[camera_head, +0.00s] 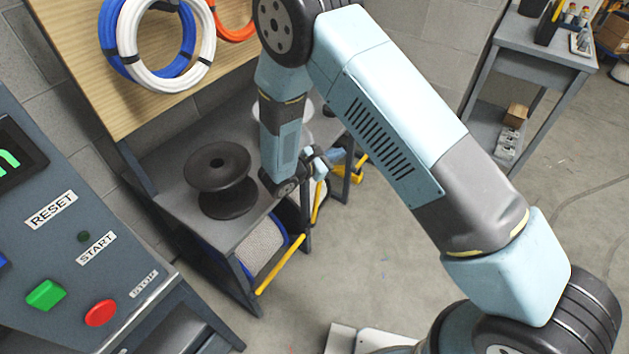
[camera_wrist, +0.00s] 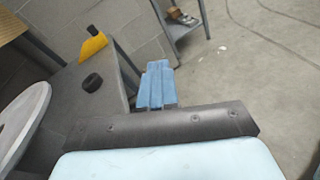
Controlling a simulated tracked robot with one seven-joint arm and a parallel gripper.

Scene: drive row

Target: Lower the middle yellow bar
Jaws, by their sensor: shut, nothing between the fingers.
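Three yellow bars stand along the front of the grey bench. The nearest yellow bar (camera_head: 281,263) slants outward in front of a spool. The middle yellow bar (camera_head: 317,203) looks steeper and lies just below my gripper, which hides part of its surroundings. The far yellow bar (camera_head: 361,160) slants outward beyond. My gripper (camera_head: 322,164) is near the bench's front edge, close to the middle bar; contact cannot be told. In the wrist view my gripper's blue fingers (camera_wrist: 157,84) are together, with nothing seen between them. No yellow bar is clearly seen there.
A black spool (camera_head: 218,180) stands on the bench top (camera_head: 170,172). A control panel (camera_head: 60,240) with green and red buttons is at the left. A yellow object (camera_wrist: 92,46) and black ring (camera_wrist: 91,82) sit on the bench. Open floor (camera_head: 390,260) lies to the right.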

